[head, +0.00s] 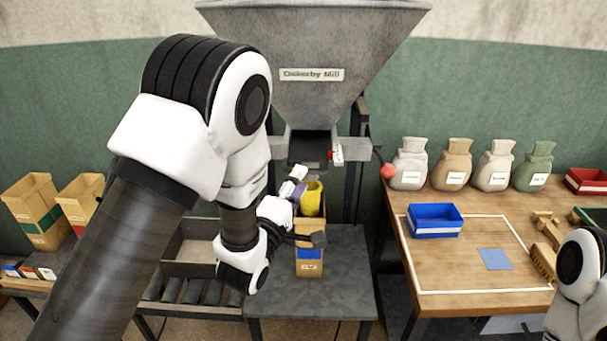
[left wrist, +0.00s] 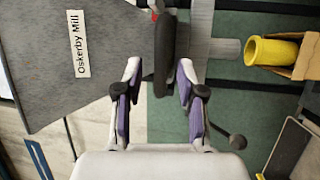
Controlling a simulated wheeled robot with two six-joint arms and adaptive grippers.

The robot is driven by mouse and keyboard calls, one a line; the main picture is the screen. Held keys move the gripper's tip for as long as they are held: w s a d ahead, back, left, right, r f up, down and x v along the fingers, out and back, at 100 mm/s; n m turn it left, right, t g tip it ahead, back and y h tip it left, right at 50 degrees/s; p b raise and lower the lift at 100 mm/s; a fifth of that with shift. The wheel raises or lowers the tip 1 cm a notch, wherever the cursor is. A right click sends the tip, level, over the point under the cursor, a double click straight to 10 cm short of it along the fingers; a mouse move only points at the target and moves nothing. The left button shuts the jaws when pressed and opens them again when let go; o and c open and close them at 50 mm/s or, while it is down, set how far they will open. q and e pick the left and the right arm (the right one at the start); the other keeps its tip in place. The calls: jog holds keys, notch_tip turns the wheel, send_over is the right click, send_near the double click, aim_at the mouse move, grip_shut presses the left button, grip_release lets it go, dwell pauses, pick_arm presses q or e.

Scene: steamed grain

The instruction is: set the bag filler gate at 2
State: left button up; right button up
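The bag filler is a grey hopper (head: 312,60) labelled Oskerby Mill, which also fills the left of the left wrist view (left wrist: 60,50). Its dark gate part (head: 310,150) sits at the outlet. A white scale plate (head: 338,155) with a red mark is right of it. A rod ending in a red ball (head: 388,171) extends right. My left gripper (head: 296,182) is just below the outlet. In the left wrist view its purple-padded fingers (left wrist: 158,85) are open, with a dark bar (left wrist: 166,55) beyond the gap; contact is unclear. My right gripper is out of view.
A paper bag (head: 309,262) with a yellow cylinder (head: 312,199) at its top stands below the outlet on a grey stand (head: 345,270). A wooden table (head: 450,265) at right holds several sacks and a blue bin (head: 435,220). Paper bags (head: 32,205) stand at left.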

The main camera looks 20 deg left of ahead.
pick_arm(q)
jog(key=s, duration=0.4)
jog(key=shift+s+a+f, duration=0.1)
jog(key=shift+a+f, duration=0.15)
jog(key=shift+f, duration=0.05)
